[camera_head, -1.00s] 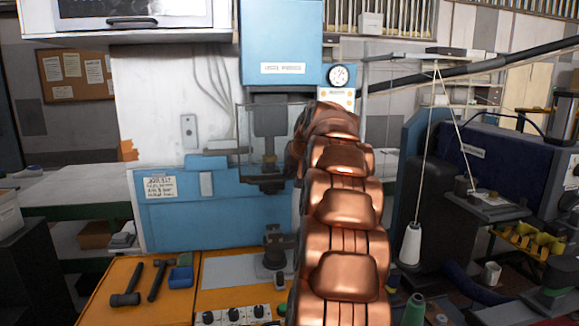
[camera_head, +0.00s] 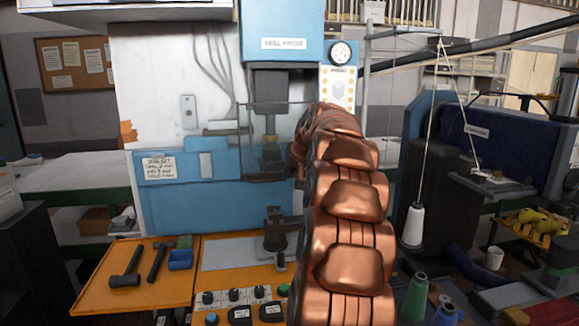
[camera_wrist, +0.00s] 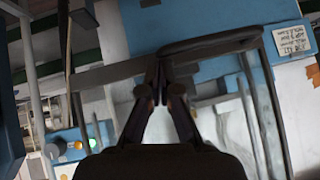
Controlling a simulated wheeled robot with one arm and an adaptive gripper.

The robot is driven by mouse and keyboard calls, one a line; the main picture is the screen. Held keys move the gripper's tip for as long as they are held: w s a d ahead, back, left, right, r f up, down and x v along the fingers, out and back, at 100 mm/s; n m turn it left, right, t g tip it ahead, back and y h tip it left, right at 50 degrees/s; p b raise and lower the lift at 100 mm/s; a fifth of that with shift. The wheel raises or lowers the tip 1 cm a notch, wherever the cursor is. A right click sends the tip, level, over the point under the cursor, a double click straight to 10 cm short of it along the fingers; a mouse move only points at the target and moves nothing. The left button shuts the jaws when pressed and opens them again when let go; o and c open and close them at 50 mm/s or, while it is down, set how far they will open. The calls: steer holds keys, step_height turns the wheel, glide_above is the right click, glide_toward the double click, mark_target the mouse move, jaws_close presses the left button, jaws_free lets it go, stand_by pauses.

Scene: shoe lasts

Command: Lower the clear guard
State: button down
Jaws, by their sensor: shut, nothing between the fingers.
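The clear guard (camera_head: 250,130) is a see-through panel with a dark frame, hanging in front of the ram of the blue heel press (camera_head: 281,25). Its lower bar is well above the orange bench and the black post. In the wrist view, dark bars that look like the guard's frame (camera_wrist: 215,43) cross in front of my gripper (camera_wrist: 160,85). My gripper is shut and empty, its fingertips at or very near these bars; I cannot tell whether they touch. In the head view my copper arm hides the gripper and the guard's right side.
An orange tray (camera_head: 140,290) with hammers lies at the left. A black post (camera_head: 275,235) stands on the bench below the ram, behind several knobs. A thread cone (camera_head: 414,225) and a dark blue machine (camera_head: 480,130) stand at the right.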

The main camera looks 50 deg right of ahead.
step_height(320, 180, down, 16)
steer(key=b, duration=0.8)
steer(key=shift+a+f, duration=0.1)
steer(key=shift+f, duration=0.1)
steer(key=shift+r, duration=0.1)
steer(key=w+d+r+b+v, duration=0.1)
steer(key=d+r+v, duration=0.1)
steer(key=v, duration=1.1)
steer(key=shift+r, duration=0.2)
steer(key=shift+w+a, duration=0.1)
steer(key=shift+w, duration=0.05)
